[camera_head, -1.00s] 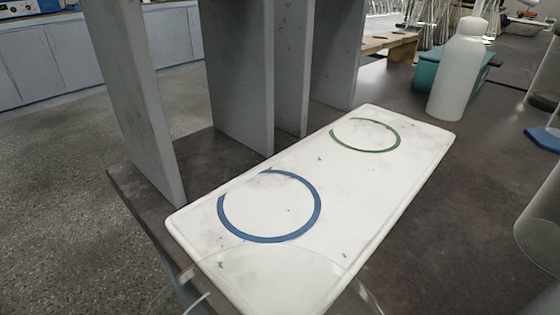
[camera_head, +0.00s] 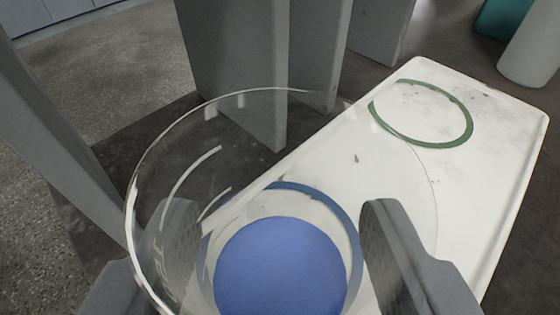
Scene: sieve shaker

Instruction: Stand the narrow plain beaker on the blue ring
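A clear glass beaker (camera_head: 432,190) stands mouth up between my gripper's fingers (camera_head: 280,250). The gripper appears shut on its wall, one finger on each side. A blue round disc (camera_head: 280,265) shows low inside the glass; I cannot tell whether it is the base or contents. The blue ring (camera_head: 342,204) on the white board (camera_head: 480,215) is seen through the glass, its upper and right arc showing around the disc. I cannot tell whether the beaker touches the board.
A green ring (camera_head: 468,125) is on the board's far part. Grey upright panels (camera_head: 235,70) stand close behind and left of the board. A white bottle (camera_head: 535,50) and a teal container (camera_head: 505,18) are at the top right.

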